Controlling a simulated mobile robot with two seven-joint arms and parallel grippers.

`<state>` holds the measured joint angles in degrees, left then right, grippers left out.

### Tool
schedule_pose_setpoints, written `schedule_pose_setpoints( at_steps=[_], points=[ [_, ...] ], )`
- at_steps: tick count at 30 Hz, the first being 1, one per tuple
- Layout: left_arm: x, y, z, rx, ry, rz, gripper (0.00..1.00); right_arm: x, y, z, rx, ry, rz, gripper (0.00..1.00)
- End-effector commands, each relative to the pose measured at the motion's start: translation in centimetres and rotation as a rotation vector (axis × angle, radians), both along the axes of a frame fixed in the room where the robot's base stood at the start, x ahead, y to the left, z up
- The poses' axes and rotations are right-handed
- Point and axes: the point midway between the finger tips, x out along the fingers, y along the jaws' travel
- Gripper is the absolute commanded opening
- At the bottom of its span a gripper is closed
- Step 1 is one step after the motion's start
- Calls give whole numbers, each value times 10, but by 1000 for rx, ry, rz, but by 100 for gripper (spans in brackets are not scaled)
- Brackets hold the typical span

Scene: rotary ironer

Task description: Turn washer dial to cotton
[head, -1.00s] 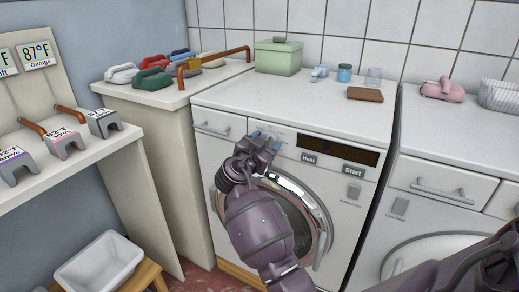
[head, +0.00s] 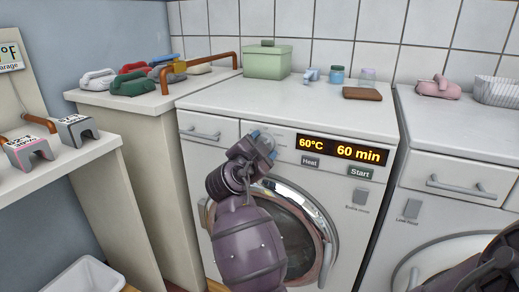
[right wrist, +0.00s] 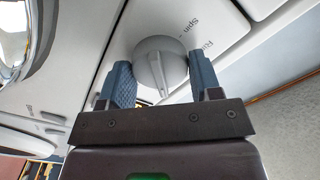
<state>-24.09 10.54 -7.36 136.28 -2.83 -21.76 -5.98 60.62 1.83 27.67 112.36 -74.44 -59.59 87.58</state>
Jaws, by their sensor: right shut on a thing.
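The washer (head: 330,215) is white with a round glass door, and its display (head: 338,150) is lit with "60°C" and "60 min". My right gripper (head: 264,140) is at the control panel, left of the display. In the right wrist view, its blue fingers (right wrist: 162,80) are shut on the grey round dial (right wrist: 158,58), one on each side. The dial's raised pointer ridge faces the gripper's palm in that view. "Spin" and another, partly readable label sit beside the dial. No cotton label is readable, and the gripper mostly hides the dial in the head view. My left gripper is not in view.
The Heat (head: 310,161) and Start (head: 360,172) buttons are below the display. A green box (head: 267,62), small jars and a brown block (head: 362,93) stand on the washer top. A second white machine (head: 455,150) is on the right.

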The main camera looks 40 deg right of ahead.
Motion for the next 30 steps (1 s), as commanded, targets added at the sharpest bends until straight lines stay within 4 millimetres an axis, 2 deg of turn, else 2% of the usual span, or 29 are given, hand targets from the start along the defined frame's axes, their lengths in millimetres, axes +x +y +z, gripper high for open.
schedule_pose_setpoints(
  at_steps=[8,9,14,30],
  points=[
    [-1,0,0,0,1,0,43,0,0,-1,2,1,-1,34],
    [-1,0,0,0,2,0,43,0,0,-1,2,1,-1,61],
    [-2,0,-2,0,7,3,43,0,0,-1,1,1,0,84],
    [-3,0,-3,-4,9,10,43,-1,-1,0,0,0,0,84]
  ],
)
